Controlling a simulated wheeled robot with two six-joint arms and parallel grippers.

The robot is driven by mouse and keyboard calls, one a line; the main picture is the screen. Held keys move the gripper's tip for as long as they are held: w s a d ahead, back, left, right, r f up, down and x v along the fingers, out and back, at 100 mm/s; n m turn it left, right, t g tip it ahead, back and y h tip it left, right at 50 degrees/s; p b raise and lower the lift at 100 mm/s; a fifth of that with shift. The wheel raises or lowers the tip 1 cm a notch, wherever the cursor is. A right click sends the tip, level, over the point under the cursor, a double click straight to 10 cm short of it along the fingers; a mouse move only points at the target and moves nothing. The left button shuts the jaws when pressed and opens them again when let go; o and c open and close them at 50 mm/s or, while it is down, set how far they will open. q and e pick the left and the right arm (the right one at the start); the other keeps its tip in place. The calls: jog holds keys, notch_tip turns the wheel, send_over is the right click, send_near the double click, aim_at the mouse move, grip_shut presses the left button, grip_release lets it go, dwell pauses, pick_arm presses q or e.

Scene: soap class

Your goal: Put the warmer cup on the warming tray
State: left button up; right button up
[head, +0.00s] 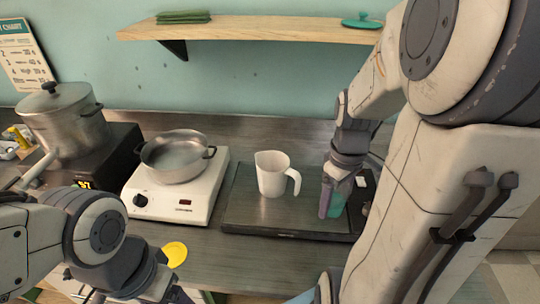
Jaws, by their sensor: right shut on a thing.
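The warming tray (236,211) looks like a dark, flat slab on the counter, right of centre. A white mug-like pitcher (272,174) with a handle on its right stands upright on it. My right gripper (333,203) is over the right part of the tray, pointing down. It is shut on a teal cup (339,206), which is largely hidden by the fingers. I cannot tell whether the cup touches the tray. My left gripper (150,287) is low at the left front, near the counter's front edge; its fingertips are mostly cut off by the picture edge.
A white hot plate (205,185) with a steel pan (175,160) stands left of the tray. A large lidded pot (65,122) sits on a dark burner at the far left. A yellow disc (174,254) lies near the front edge. A wooden shelf (260,29) hangs above.

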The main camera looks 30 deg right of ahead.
jog(key=w+d+f, duration=0.1)
jog(key=w+f, duration=0.1)
jog(key=w, duration=0.1)
jog(key=w+d+f, duration=0.1)
jog(key=w+f, duration=0.1)
jog(key=w, duration=0.1)
jog(key=w+d+f, duration=0.1)
jog(key=w+f, duration=0.1)
jog(key=w, duration=0.1)
jog(key=shift+d+p, duration=0.3)
jog(key=shift+p, duration=0.05)
jog(key=shift+f, duration=2)
jog(key=shift+f, duration=0.15)
jog(key=o, duration=1.3)
jog(key=shift+w, duration=0.1)
notch_tip(320, 180, up, 12)
jog(key=shift+p, duration=0.3)
